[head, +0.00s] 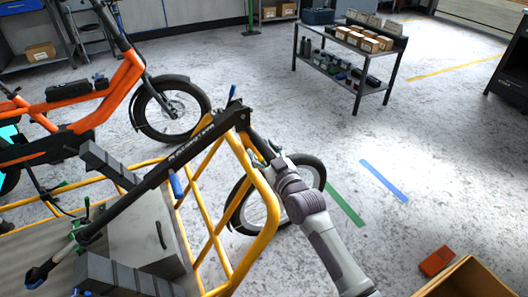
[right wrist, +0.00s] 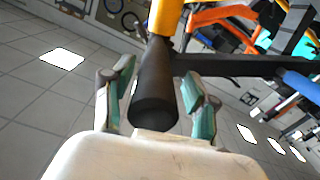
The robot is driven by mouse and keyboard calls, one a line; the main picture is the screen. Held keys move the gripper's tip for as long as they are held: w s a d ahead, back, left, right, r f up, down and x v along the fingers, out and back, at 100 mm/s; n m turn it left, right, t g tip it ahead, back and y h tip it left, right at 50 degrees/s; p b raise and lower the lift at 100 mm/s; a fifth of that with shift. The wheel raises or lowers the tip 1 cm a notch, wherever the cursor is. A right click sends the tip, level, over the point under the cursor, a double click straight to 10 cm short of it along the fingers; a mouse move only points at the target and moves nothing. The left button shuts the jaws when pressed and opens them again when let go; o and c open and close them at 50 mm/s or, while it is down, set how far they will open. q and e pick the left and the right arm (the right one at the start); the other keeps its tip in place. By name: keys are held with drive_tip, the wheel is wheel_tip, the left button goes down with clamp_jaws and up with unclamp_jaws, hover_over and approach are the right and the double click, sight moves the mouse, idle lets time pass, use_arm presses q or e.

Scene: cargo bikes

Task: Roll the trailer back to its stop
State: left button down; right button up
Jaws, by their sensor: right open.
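The trailer has a yellow tube frame (head: 262,190), a black bar (head: 165,168) with lettering and a dark-tyred wheel (head: 318,172). My right gripper (head: 262,152) is at the frame's upper right corner, its fingers partly hidden by my wrist. In the right wrist view, its teal fingers (right wrist: 162,85) are open on either side of a black round grip (right wrist: 155,105). The grip joins a yellow tube (right wrist: 166,16). Contact with the fingers is unclear. A stop cannot be clearly identified. My left gripper is out of view.
An orange bike (head: 105,98) stands at the left. A green strip (head: 344,205) and a blue strip (head: 384,181) mark the floor. An orange block (head: 436,261) lies near a cardboard box (head: 478,278). A shelf cart (head: 340,73) stands behind; the middle right floor is clear.

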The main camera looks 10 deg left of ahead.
drive_tip(key=shift+d, duration=0.1)
drive_tip(key=v, duration=1.2)
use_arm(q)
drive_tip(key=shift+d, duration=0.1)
use_arm(e)
drive_tip(key=shift+f, duration=0.1)
